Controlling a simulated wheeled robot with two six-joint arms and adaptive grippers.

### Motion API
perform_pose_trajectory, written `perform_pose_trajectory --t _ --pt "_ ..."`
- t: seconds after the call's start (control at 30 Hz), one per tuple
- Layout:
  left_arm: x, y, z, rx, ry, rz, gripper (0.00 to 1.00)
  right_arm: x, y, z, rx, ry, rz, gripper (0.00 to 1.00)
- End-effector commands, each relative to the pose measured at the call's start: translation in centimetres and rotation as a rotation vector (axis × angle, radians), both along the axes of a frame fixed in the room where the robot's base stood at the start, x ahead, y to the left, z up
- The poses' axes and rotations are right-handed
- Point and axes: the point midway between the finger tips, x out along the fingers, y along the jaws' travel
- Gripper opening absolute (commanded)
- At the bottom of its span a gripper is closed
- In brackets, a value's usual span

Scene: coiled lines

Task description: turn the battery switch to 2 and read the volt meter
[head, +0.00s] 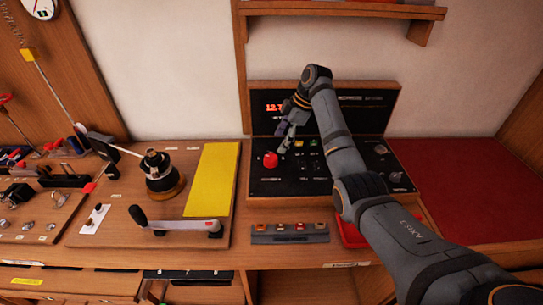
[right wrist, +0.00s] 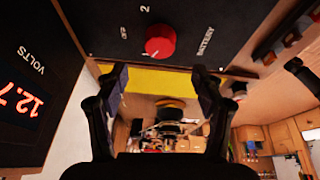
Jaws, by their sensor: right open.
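The battery switch is a red knob (head: 270,160) on the black panel, left of its middle. In the right wrist view the red knob (right wrist: 159,40) sits ahead of my fingers, with OFF, 2 and BATTERY printed around it. I cannot tell which mark it points to. The volt meter (head: 274,107) shows red digits, partly covered by my arm in the head view. In the right wrist view the meter (right wrist: 25,105) reads about 12.7 beside VOLTS. My right gripper (head: 287,138) is open and empty, above and near the knob, apart from it (right wrist: 162,78). My left gripper is not seen.
A yellow board (head: 213,180) and a dark winch (head: 160,172) lie left of the panel. A crank handle (head: 178,223) lies at the front. A strip of coloured switches (head: 289,233) stands before the panel. A red surface (head: 455,185) lies clear at the right.

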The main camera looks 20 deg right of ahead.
Motion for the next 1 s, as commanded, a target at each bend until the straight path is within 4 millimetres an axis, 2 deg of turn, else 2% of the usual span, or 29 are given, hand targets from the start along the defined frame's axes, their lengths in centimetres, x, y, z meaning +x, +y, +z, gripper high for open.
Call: perform_pose_trajectory --t 0.2,0.4,0.77,1.0 --pt "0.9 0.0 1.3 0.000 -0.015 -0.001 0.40 0.5 1.9 -4.3 0.001 0.006 0.001 0.68" --pt "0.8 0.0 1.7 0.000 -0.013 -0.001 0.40 1.0 2.8 -7.0 0.001 0.003 0.000 0.68" --pt "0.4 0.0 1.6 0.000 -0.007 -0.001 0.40 1.1 3.1 -7.8 -0.001 0.001 0.000 0.68" --pt "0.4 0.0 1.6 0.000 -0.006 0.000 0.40 1.1 3.1 -7.8 -0.001 0.001 0.000 0.36"
